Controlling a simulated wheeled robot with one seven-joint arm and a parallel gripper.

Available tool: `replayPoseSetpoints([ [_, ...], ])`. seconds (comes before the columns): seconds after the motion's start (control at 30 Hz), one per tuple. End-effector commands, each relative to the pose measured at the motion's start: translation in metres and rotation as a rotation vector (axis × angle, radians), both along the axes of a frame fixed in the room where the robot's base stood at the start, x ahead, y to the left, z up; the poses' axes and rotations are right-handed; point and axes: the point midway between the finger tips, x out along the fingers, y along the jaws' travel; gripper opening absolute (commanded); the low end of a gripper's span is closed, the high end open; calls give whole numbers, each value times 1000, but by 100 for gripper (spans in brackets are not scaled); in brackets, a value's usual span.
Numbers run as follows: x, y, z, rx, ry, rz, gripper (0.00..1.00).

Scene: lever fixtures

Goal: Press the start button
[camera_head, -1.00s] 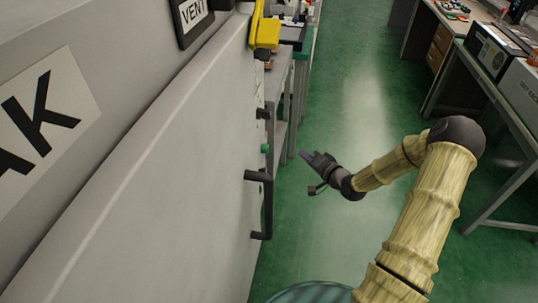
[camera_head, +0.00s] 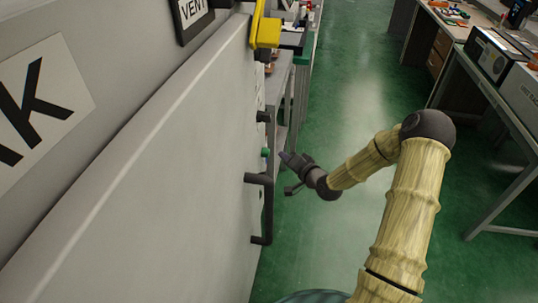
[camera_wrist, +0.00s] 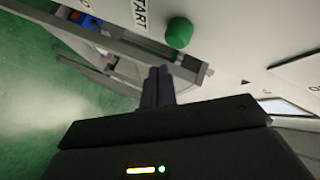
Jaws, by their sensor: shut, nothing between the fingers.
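The start button is a green knob (camera_head: 265,153) on the side face of the grey cabinet (camera_head: 150,190). In the wrist view the green button (camera_wrist: 179,32) shows just beyond my fingertips, beside a label whose visible letters read "TART" (camera_wrist: 140,14). My gripper (camera_head: 284,157) is to the right of the button in the head view, its fingers pointing left toward it with a small gap. In the wrist view its fingers (camera_wrist: 158,72) are shut together and empty, just below the button.
A black bar handle (camera_head: 267,205) juts from the cabinet just below the button. A yellow lever (camera_head: 265,32) sticks out higher up. Workbenches (camera_head: 500,75) with equipment stand at the right. The green floor (camera_head: 350,110) between is clear.

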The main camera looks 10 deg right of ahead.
Motion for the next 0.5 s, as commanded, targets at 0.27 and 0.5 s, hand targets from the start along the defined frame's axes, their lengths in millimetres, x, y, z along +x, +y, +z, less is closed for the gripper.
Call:
replayPoseSetpoints([
  [0.27,5,16,0,-1,0,1,0],
  [0.5,5,16,0,0,1,1,0],
])
